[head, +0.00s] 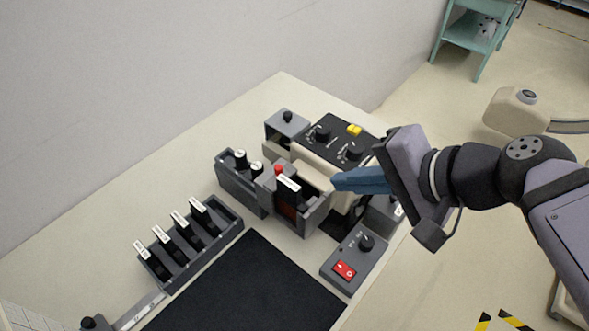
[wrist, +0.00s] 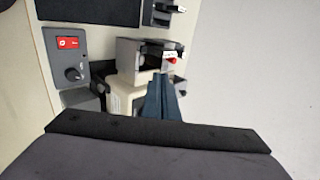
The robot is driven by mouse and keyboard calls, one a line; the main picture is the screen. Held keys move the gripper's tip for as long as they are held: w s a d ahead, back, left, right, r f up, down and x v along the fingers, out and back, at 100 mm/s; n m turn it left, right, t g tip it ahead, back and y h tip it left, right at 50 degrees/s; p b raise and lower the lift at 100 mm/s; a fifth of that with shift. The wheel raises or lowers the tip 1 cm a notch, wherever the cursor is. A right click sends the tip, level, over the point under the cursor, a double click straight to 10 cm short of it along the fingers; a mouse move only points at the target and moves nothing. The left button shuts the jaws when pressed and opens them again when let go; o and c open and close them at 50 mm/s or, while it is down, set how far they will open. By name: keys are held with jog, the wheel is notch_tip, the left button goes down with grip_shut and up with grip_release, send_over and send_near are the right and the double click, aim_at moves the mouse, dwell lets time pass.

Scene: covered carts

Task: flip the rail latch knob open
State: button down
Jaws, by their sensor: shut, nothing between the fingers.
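My gripper (head: 336,182) is shut and empty, its blue fingers pointing left beside the cream housing (head: 312,174). In the wrist view its fingers (wrist: 160,84) lie in front of the grey lever box (wrist: 140,52) and near its red button (wrist: 172,60). At the lower left of the head view, a dark knob (head: 88,322) sits at the end of a metal rail (head: 138,312), partly cut off by the frame. Another black knob (head: 287,116) stands on a grey block at the back. I cannot tell for certain which is the latch knob. My gripper is apart from both.
A bank of levers (head: 192,243), a dark mat (head: 245,290), a black dial panel (head: 335,137) and a red-switch box (head: 355,262) occupy the pale bench. A wall (head: 150,80) runs behind. Bare benchtop (head: 90,265) lies left of the lever bank.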

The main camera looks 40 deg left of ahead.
aim_at(279, 168)
jog(key=p+x, duration=0.1)
jog(key=x, duration=0.8)
jog(key=shift+a+f+p, duration=0.2)
jog(key=shift+f+p, duration=0.05)
jog(key=shift+p, duration=0.15)
jog(key=shift+a+f+p, duration=0.1)
jog(key=shift+a+p, duration=0.9)
jog(key=shift+a, duration=1.15)
jog(key=shift+a, duration=0.1)
jog(key=shift+a, duration=1.15)
jog(key=shift+d, duration=0.1)
jog(key=shift+d+b, duration=0.1)
jog(key=shift+b, duration=0.2)
